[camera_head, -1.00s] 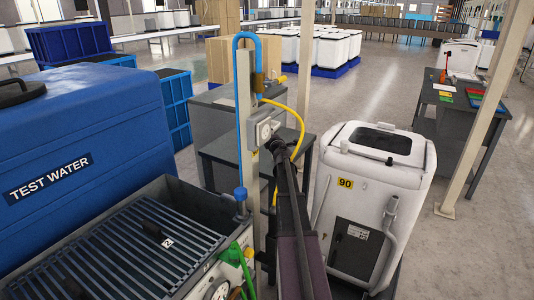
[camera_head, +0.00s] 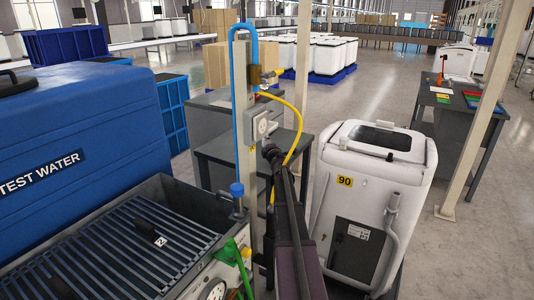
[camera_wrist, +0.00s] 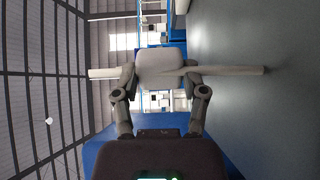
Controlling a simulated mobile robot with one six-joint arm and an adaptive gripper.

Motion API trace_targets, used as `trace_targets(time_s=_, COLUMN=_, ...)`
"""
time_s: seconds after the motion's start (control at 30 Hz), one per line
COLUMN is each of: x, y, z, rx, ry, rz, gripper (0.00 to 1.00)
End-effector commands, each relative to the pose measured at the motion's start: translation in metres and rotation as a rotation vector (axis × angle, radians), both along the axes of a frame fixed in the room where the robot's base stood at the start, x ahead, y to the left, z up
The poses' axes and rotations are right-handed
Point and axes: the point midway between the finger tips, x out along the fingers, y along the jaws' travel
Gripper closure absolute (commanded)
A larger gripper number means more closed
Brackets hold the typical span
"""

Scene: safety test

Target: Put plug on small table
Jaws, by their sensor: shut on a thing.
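My gripper (camera_head: 272,153) is at the end of my dark arm, just below and right of the grey-white socket box on the post. In the wrist view my gripper (camera_wrist: 160,85) is shut on a pale, rounded block (camera_wrist: 160,64), which appears to be the plug. A pale bar crosses at its fingertips; I cannot tell whether it belongs to the plug. In the head view the plug is too small and hidden to make out. A small dark grey table (camera_head: 218,152) stands behind the post, its right part partly covered by my arm.
The socket box (camera_head: 262,125) sits on a post (camera_head: 243,75) with a blue hose and looping yellow cable (camera_head: 298,115). A white machine marked 90 (camera_head: 374,190) stands close right. A slatted grey tray (camera_head: 120,245) and blue tank (camera_head: 75,140) are left. Open floor lies far right.

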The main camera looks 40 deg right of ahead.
Motion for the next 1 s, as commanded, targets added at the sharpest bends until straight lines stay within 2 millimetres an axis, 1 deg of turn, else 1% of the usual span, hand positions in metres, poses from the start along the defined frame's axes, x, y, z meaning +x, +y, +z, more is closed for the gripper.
trace_targets(time_s=0.17, x=0.0, y=0.0, z=-0.006, rx=0.0, ry=0.0, rz=0.0, gripper=1.0)
trace_targets(time_s=0.5, x=0.0, y=0.001, z=-0.032, rx=0.0, ry=0.0, rz=0.001, gripper=1.0)
trace_targets(time_s=0.6, x=0.001, y=0.001, z=-0.037, rx=0.0, ry=0.0, rz=0.001, gripper=1.0)
trace_targets(time_s=1.0, x=0.001, y=0.001, z=-0.037, rx=0.0, ry=0.0, rz=0.002, gripper=1.0)
